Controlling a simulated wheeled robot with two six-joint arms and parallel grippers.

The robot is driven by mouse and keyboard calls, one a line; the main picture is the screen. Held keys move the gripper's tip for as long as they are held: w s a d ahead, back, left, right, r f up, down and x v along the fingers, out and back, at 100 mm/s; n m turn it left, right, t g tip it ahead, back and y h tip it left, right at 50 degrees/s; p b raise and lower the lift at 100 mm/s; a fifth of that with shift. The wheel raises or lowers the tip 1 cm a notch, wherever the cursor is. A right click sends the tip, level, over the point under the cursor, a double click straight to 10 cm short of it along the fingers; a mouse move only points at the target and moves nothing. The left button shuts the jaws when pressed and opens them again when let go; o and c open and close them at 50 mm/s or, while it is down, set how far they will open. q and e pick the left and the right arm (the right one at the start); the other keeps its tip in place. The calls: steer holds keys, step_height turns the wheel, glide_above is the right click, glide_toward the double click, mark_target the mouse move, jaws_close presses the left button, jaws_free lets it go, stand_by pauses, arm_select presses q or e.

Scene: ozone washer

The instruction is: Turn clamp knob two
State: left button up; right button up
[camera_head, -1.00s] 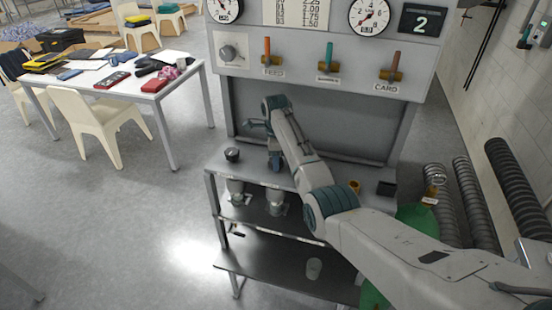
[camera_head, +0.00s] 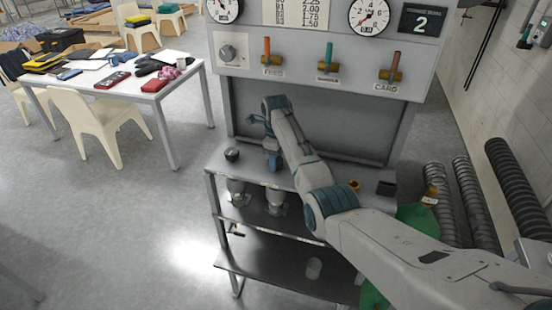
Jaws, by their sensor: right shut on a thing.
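My right arm reaches in from the lower right over the grey washer's counter (camera_head: 330,187). My right gripper (camera_head: 274,168) points down at the counter and is shut on a clamp knob. That knob is mostly hidden by the gripper, and its turn angle cannot be seen. A black round knob (camera_head: 232,154) stands free on the counter to the left of the gripper. Below the counter, under these two spots, hang two pale cylindrical fittings (camera_head: 236,189) and (camera_head: 276,201). My left gripper is not in view.
Dark coiled hoses (camera_head: 510,180) stand at right.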

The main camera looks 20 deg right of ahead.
steer(key=o, duration=1)
step_height(320, 180, up, 6)
steer(key=b, duration=0.3)
steer(key=shift+a+r, duration=0.1)
steer(key=shift+r, duration=0.65)
steer(key=shift+f, duration=0.1)
